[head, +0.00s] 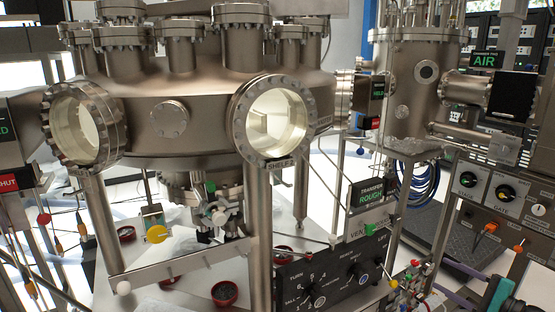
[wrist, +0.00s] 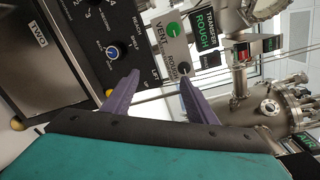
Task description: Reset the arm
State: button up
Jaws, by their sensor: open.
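My gripper (wrist: 160,76) shows in the wrist view with its two purple fingers spread apart and nothing between them. The fingers point toward a grey vent/rough switch box (wrist: 177,45) and a black control panel (wrist: 112,45); I cannot tell how far away these are. In the head view, teal and purple parts of my arm show at the lower right edge, right of the black panel (head: 330,283) marked turn, reach and lift. The fingertips are not clear there.
A large steel chamber (head: 190,105) with round windows fills the left and middle. A smaller chamber (head: 405,85) stands behind on the right. A knob panel (head: 490,195) is at the right. A green-lit "TRANSFER ROUGH" display (head: 370,193) stands above the black panel. Thin rods and frame posts crowd the middle.

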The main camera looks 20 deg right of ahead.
jog(key=w+a+f+n+g+y, duration=0.2)
jog(key=w+a+f+g, duration=0.25)
jog(key=a+f, duration=0.6)
jog(key=w+a+f+n+g+y, duration=0.1)
jog(key=w+a+f+n+g, duration=0.3)
jog(key=a+f, duration=0.7)
jog(key=s+a+f+n+g, duration=0.35)
jog(key=a+f+g, duration=0.25)
jog(key=a+f, duration=0.85)
jog(key=s+a+f+n+g+h, duration=0.3)
jog(key=s+a+f+n+h, duration=0.1)
jog(key=s+f, duration=0.4)
jog(key=s+a+f+n+g+h, duration=0.4)
jog(key=s+a+f+n, duration=0.2)
jog(key=s, duration=0.5)
notch_tip(320, 180, down, 2)
jog(key=shift+s+a+f+n, duration=0.15)
jog(key=shift+s+a+n, duration=0.2)
